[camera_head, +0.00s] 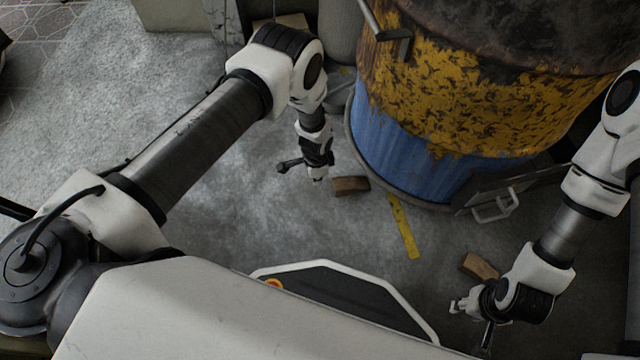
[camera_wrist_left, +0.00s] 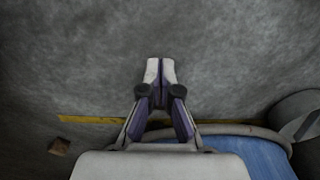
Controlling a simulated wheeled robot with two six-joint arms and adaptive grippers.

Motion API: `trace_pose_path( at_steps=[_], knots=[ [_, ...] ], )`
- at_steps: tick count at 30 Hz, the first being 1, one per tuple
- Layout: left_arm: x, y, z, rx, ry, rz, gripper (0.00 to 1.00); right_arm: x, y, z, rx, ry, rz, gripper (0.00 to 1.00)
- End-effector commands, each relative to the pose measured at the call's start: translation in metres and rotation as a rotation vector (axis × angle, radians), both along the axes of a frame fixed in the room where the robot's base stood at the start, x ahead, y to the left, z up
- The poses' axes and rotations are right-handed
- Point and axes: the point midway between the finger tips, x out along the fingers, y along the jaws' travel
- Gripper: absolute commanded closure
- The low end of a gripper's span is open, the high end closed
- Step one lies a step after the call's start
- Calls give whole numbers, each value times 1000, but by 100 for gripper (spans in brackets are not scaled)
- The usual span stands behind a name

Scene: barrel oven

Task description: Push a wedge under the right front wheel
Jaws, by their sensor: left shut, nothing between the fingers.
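A brown wooden wedge (camera_head: 350,185) lies on the floor near the front of the blue barrel base (camera_head: 400,150). A second brown wedge (camera_head: 479,266) lies to the right. My left gripper (camera_head: 318,178) is shut and empty, beside the left wedge; no contact can be made out. Its closed fingers (camera_wrist_left: 160,72) point at bare floor in the left wrist view, where a small brown wedge (camera_wrist_left: 59,146) shows at the far left. My right gripper (camera_head: 466,306) hangs just below the right wedge; its finger gap is too small to read. No wheel can be clearly made out.
The yellow and black barrel oven (camera_head: 470,85) fills the upper right, with a door-like panel and handle (camera_head: 495,205) at its front. A yellow floor strip (camera_head: 403,228) runs between the wedges. Grey floor (camera_head: 240,190) is free on the left.

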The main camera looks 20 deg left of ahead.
Motion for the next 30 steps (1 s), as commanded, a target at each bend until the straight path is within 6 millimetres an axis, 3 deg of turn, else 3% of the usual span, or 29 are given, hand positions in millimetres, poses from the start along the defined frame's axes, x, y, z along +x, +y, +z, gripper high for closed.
trace_pose_path(
  at_steps=[3,11,18,30],
  knots=[
    [-1,0,-33,-1,1,2,100,0,0,-22,0,0,0,60],
    [-1,1,-89,-1,1,4,100,0,0,-55,0,-1,-3,60],
    [20,-30,-81,0,-1,3,100,2,-1,-69,-1,-4,-7,60],
    [22,-32,-77,0,-1,4,100,2,-1,-68,-1,-5,-7,60]
  ],
)
